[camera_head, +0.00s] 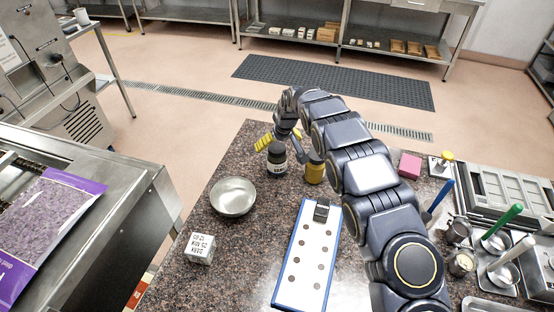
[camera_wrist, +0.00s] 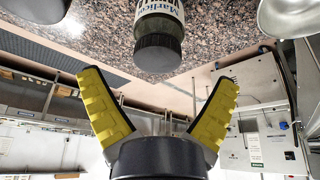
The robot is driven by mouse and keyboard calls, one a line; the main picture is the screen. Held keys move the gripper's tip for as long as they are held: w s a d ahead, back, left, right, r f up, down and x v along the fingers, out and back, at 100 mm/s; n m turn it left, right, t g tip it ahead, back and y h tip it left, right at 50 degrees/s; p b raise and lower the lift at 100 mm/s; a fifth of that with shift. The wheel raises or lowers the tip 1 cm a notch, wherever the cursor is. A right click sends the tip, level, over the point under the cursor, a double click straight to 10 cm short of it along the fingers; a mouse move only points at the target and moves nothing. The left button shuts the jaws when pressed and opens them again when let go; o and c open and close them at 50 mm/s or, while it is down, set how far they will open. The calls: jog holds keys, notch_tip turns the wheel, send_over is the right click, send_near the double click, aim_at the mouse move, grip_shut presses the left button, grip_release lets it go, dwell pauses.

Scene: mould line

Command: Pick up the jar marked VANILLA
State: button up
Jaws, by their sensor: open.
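A dark-lidded jar (camera_head: 277,162) with a pale label stands upright on the granite counter. In the wrist view this jar (camera_wrist: 158,50) lies ahead of the fingers, centred between them, with its lid towards me. My gripper (camera_head: 282,147) is open and empty, at the far side of the dark-lidded jar. Its yellow fingers (camera_wrist: 158,80) are spread wide and appear not to touch it.
A metal bowl (camera_head: 233,198) stands left of the jars. A white printed block (camera_head: 200,248) and a blue-edged tray with dark round spots (camera_head: 304,262) are nearer. A pink block (camera_head: 410,165) and small pots with tools are on the right. The counter between bowl and tray is clear.

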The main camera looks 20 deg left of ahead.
aim_at(277, 147)
jog(key=shift+x, duration=1.9)
jog(key=shift+w, duration=0.15)
jog(key=c, duration=1.2)
jog(key=shift+r, duration=0.1)
